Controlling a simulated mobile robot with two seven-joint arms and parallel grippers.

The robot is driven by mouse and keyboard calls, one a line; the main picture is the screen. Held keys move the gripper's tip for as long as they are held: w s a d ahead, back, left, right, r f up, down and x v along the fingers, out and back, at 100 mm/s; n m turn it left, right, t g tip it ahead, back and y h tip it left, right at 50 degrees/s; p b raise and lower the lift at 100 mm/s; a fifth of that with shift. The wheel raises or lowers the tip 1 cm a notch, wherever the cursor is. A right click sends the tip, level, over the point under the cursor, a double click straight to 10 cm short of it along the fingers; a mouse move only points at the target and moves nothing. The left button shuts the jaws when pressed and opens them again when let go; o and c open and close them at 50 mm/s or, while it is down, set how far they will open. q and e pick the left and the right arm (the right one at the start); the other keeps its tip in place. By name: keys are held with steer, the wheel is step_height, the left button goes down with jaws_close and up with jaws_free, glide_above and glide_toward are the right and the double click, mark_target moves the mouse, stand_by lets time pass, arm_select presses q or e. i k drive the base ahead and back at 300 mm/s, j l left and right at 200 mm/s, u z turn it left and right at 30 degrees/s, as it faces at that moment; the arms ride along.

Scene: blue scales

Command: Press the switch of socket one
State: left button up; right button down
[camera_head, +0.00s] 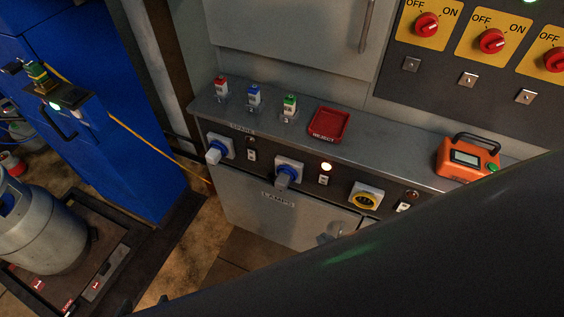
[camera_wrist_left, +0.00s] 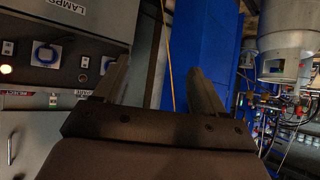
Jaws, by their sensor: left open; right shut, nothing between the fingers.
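A dark panel front holds three sockets in the head view. No readable number marks socket one. The lamp (camera_head: 326,167) above the middle switch glows. My left gripper (camera_wrist_left: 160,66) is open and empty in the left wrist view, apart from the panel; the left switch (camera_wrist_left: 84,62) shows beyond it. My right gripper is not visible.
The ledge above holds three small coloured blocks (camera_head: 254,95), a red reject tray (camera_head: 328,124) and an orange meter (camera_head: 467,158). A blue cabinet (camera_head: 110,120) and gas cylinder (camera_head: 42,232) stand at left. My dark arm covers the lower right.

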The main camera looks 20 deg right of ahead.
mark_target(251, 154)
steer(key=i+j+z, duration=0.2)
steer(key=j, duration=0.25)
steer(key=i+j+z, duration=0.2)
steer(key=j, duration=0.25)
steer(key=i+j+z, duration=0.25)
steer(key=j, duration=0.2)
steer(key=j+z, duration=0.2)
steer(key=j, duration=0.3)
steer(key=j+z, duration=0.2)
steer(key=j, duration=0.3)
steer(key=i, duration=0.05)
